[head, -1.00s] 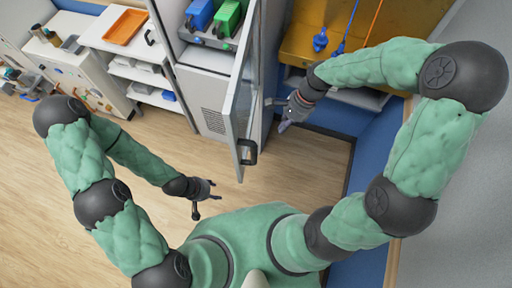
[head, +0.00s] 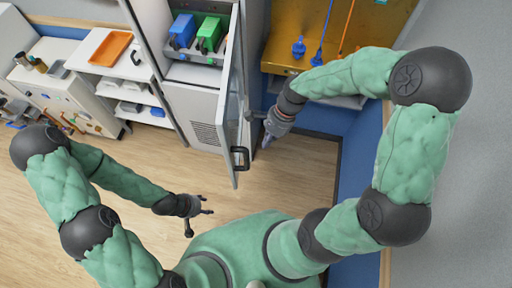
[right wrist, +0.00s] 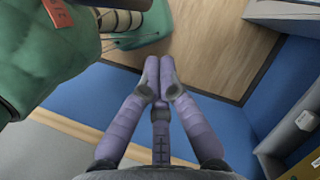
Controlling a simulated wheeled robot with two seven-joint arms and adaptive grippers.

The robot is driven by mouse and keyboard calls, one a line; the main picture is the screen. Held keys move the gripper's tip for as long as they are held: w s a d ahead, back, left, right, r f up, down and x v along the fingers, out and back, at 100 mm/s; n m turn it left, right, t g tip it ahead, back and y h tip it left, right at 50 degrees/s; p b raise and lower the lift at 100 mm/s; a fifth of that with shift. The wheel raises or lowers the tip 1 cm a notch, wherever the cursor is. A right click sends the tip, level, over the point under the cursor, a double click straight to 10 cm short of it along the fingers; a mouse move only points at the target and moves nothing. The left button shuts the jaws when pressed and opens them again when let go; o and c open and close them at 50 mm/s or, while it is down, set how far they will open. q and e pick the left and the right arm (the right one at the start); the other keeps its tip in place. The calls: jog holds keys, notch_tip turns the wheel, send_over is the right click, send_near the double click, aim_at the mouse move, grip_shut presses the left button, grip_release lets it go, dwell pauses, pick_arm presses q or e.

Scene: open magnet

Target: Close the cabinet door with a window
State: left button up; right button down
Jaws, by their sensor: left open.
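The cabinet door with a window (head: 232,105) stands open, swung out from the tall grey cabinet (head: 196,103) toward me. Its dark handle (head: 240,158) is near the lower free edge in the head view. My right gripper (head: 265,145) is just right of the door, near the handle, with a small gap visible. In the right wrist view its purple fingers (right wrist: 160,65) meet at the tips with nothing between them. My left gripper (head: 208,204) is open and empty, low over the floor, left of the door and apart from it.
Blue (head: 182,30) and green (head: 209,34) boxes sit inside the open cabinet. A yellow-brown panel (head: 285,50) with hanging tools is on the right, above a blue wall. White shelving with an orange tray (head: 111,49) is at the left. The floor (head: 110,230) is clear.

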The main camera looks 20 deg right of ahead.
jog(key=a, duration=0.4)
jog(key=shift+s+a+f+p, duration=0.15)
jog(key=shift+s+f+p, duration=0.25)
jog(key=shift+a, duration=0.15)
